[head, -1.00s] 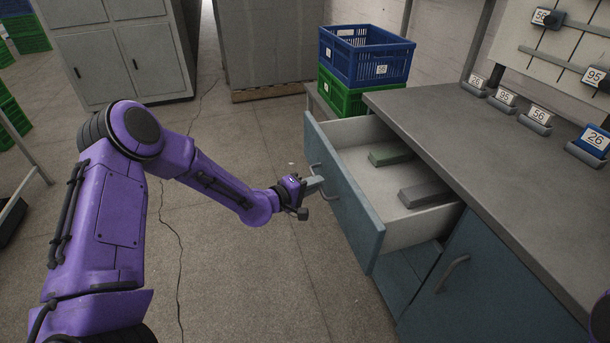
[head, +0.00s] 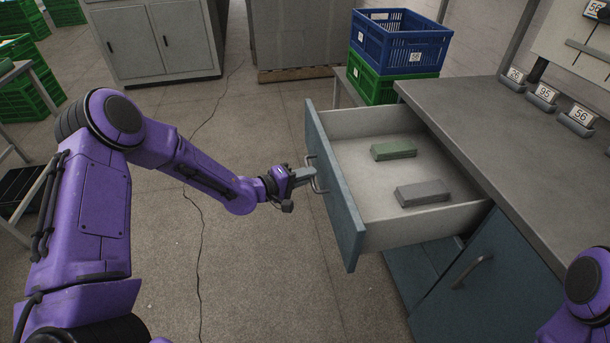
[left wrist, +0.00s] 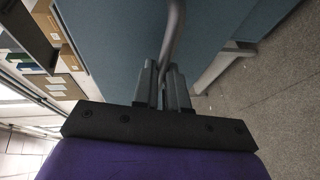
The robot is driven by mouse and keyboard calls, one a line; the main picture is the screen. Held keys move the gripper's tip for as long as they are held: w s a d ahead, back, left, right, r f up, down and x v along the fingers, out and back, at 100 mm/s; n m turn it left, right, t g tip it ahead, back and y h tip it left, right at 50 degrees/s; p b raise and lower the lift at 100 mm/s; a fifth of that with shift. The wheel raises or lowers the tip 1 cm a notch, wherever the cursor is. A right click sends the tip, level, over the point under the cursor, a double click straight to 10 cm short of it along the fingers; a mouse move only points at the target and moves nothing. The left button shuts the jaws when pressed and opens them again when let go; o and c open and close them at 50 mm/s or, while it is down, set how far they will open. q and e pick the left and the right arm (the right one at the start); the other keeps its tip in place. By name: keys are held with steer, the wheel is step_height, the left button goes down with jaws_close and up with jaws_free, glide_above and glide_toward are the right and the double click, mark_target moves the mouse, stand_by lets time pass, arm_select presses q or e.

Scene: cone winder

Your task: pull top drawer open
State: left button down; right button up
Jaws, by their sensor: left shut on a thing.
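The top drawer (head: 335,189) has a blue-grey front and stands well out from the cabinet, its pale inside in plain sight. A green block (head: 393,150) and a grey block (head: 423,193) lie on its floor. My left gripper (head: 308,175) is at the drawer front, shut on the bar handle (head: 316,176). In the left wrist view the two fingers (left wrist: 166,88) close around the handle (left wrist: 173,35). Of my right arm only a purple part shows at the lower right of the head view; its gripper is out of view.
The grey worktop (head: 480,120) runs above the drawer, with numbered holders on it. A blue crate (head: 395,42) sits on a green crate (head: 375,83) behind the drawer. A lower cabinet door (head: 480,285) is shut.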

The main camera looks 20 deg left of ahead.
arm_select(q)
steer(key=c, duration=1.2)
jaws_free()
steer(key=shift+o, duration=0.2)
steer(key=p+v, duration=0.1)
steer(key=v, duration=0.9)
steer(key=shift+s, duration=0.3)
steer(key=shift+a, duration=0.15)
